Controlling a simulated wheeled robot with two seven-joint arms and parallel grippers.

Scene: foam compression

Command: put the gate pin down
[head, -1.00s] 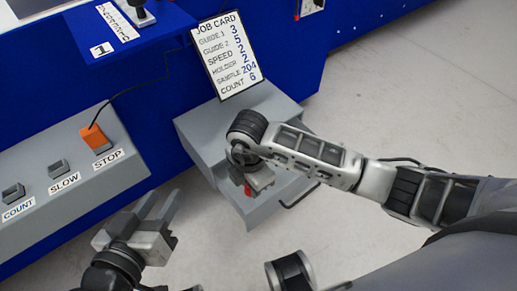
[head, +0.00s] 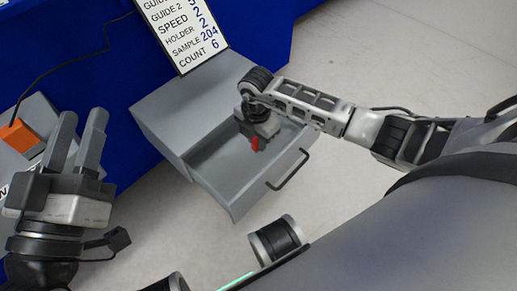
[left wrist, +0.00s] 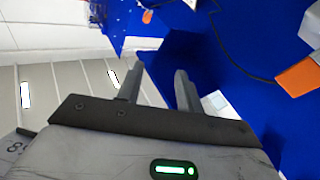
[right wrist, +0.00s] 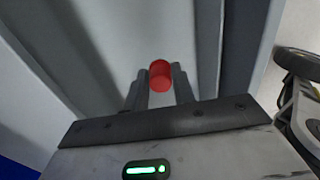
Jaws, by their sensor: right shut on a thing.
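The red gate pin (right wrist: 160,75) is between the fingers of my right gripper (right wrist: 160,88) in the right wrist view, its round end toward the camera. In the head view, the red pin (head: 256,145) shows below my right gripper (head: 262,135), over the open grey drawer (head: 231,192). The fingers are shut on the pin. I cannot tell whether the pin touches the drawer floor. My left gripper (head: 80,145) is open and empty at the left of the head view; its two parted fingers (left wrist: 158,88) also show in the left wrist view.
The grey drawer cabinet (head: 165,110) stands against the blue machine (head: 100,90), with the job card (head: 185,35) on it. The drawer's black handle (head: 288,170) is at the front right. An orange switch (head: 18,136) is at the far left. Pale floor is clear beyond the drawer.

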